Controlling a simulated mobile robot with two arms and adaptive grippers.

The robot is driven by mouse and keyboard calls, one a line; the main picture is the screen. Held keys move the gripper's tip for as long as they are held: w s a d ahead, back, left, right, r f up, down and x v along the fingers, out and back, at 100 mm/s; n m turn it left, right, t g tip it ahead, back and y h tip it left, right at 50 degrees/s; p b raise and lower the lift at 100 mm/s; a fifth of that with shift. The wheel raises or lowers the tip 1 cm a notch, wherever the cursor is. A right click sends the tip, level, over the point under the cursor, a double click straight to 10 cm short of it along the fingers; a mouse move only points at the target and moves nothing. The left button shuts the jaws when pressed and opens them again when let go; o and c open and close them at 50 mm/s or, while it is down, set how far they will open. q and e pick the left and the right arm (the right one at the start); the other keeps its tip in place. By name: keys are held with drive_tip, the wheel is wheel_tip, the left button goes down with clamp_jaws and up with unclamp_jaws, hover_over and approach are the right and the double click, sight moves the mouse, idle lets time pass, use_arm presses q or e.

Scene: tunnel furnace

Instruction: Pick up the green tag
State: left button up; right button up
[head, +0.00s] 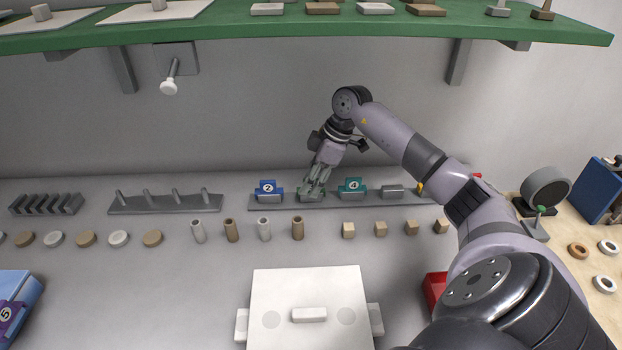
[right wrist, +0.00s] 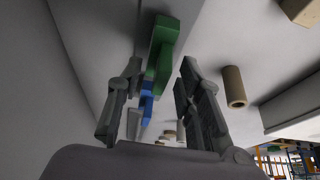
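The green tag (right wrist: 162,50) shows in the right wrist view, edge-on between the two fingers of my right gripper (right wrist: 159,75), with a gap on each side. In the head view my right gripper (head: 313,192) points down at the grey rack (head: 330,201), between a blue tag marked 2 (head: 268,188) and a teal-green tag marked 4 (head: 352,186). The gripper covers the rack slot below it there. Its fingers are apart. A blue tag (right wrist: 147,100) shows beyond the green one in the wrist view. My left gripper is out of view.
A grey rack with pegs (head: 165,203) stands left of the tag rack. Upright cylinders (head: 232,230) and small tan cubes (head: 380,228) stand in front. A white box (head: 310,283) is at front centre. A green shelf (head: 330,28) hangs overhead.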

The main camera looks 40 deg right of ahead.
drive_tip(key=shift+c, duration=0.2)
clamp_jaws()
idle(0.3)
